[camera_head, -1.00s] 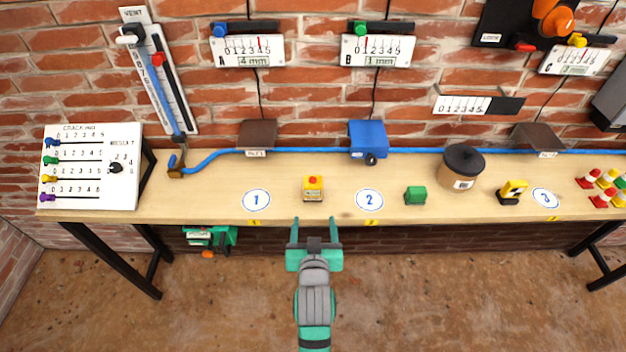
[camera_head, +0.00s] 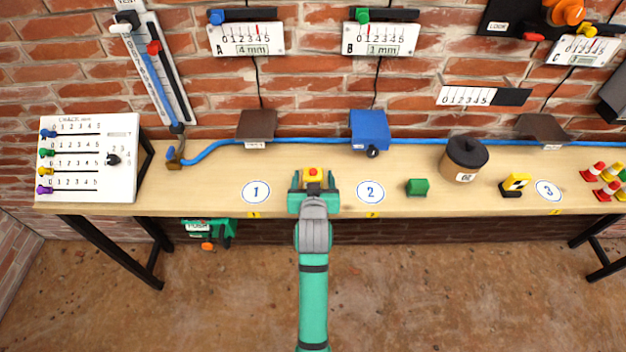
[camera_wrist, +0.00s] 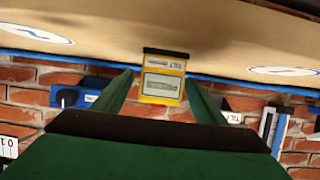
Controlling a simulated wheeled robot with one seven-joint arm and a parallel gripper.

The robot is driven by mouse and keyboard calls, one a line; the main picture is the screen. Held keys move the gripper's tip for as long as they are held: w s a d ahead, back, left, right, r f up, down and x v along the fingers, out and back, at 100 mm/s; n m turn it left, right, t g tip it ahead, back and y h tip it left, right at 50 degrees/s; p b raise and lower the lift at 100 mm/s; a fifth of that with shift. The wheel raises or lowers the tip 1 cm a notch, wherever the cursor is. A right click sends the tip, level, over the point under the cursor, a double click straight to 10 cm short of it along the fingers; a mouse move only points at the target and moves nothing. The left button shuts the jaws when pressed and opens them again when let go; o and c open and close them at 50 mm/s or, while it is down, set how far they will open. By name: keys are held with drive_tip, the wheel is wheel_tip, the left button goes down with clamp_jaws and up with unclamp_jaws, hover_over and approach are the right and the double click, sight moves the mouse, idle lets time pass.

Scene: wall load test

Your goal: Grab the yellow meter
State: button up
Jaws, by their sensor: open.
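The yellow meter (camera_head: 313,173) stands on the workbench between the round 1 and 2 marks, with a red button on top. My gripper (camera_head: 313,180) is open at the bench's front edge, its fingers on either side of the meter. In the wrist view, which is upside down, the meter (camera_wrist: 163,88) shows its grey display and a TILT label between the two green fingers (camera_wrist: 159,76). Gaps show beside it; I cannot tell whether either finger touches it. My gripper hides its lower part in the head view.
The wooden bench (camera_head: 225,205) holds a green block (camera_head: 417,187) to the right, then a brown pot (camera_head: 462,165) with a black lid and a yellow-black device (camera_head: 515,184). A blue box (camera_head: 369,132) sits behind along the blue hose. The white slider panel (camera_head: 88,155) stands left.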

drive_tip(key=x, duration=0.4)
drive_tip(key=shift+c, duration=0.3)
drive_tip(key=c, duration=1.3)
drive_tip(key=shift+c, duration=0.2)
